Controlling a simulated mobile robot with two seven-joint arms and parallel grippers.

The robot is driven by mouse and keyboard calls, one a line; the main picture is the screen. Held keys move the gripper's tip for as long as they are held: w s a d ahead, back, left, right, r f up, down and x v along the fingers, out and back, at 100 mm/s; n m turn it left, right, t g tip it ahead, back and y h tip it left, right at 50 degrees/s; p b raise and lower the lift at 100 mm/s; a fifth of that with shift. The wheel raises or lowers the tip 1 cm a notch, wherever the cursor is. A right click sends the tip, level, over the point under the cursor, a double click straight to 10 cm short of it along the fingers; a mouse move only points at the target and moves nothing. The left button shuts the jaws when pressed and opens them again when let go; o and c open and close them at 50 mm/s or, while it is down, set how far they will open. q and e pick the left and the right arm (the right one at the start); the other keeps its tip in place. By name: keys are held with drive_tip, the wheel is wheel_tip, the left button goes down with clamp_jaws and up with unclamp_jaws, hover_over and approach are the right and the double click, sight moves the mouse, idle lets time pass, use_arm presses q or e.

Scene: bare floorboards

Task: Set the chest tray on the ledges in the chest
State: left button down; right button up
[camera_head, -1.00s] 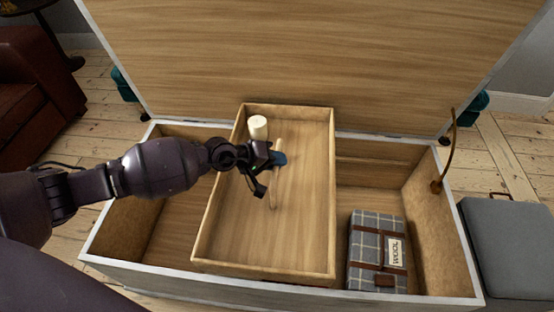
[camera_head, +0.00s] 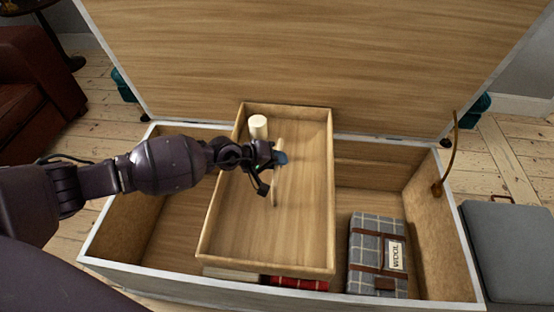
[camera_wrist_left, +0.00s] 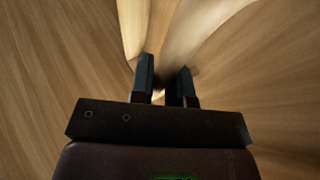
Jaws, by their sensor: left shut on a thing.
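The chest tray (camera_head: 300,215) is a shallow wooden tray, tilted a little in the head view, above the middle of the open chest (camera_head: 113,245). A thin wooden handle (camera_head: 279,150) runs along its middle. My left gripper (camera_head: 279,158) is shut on the tray's handle; in the left wrist view its two fingers (camera_wrist_left: 165,80) close at the pale wood. A cream cylinder (camera_head: 258,126) stands in the tray's far left corner. The ledges cannot be made out clearly. My right gripper is not in view.
A grey plaid wool blanket (camera_head: 377,255) with brown straps lies in the chest's right part. Red plaid (camera_head: 300,283) and white items show below the tray's front edge. The raised lid (camera_head: 300,60) stands behind. A grey box (camera_head: 510,245) sits to the right.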

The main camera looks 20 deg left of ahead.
use_arm(q)
wheel_tip(320, 180, down, 2)
drive_tip(key=shift+f+b, duration=0.1)
drive_tip(key=shift+b, duration=0.45)
drive_tip(key=shift+f+b, duration=0.35)
drive_tip(key=shift+f, duration=0.6)
drive_tip(key=shift+w+f+b, duration=0.1)
drive_tip(key=shift+f+b, duration=0.65)
drive_tip(key=shift+f, duration=0.2)
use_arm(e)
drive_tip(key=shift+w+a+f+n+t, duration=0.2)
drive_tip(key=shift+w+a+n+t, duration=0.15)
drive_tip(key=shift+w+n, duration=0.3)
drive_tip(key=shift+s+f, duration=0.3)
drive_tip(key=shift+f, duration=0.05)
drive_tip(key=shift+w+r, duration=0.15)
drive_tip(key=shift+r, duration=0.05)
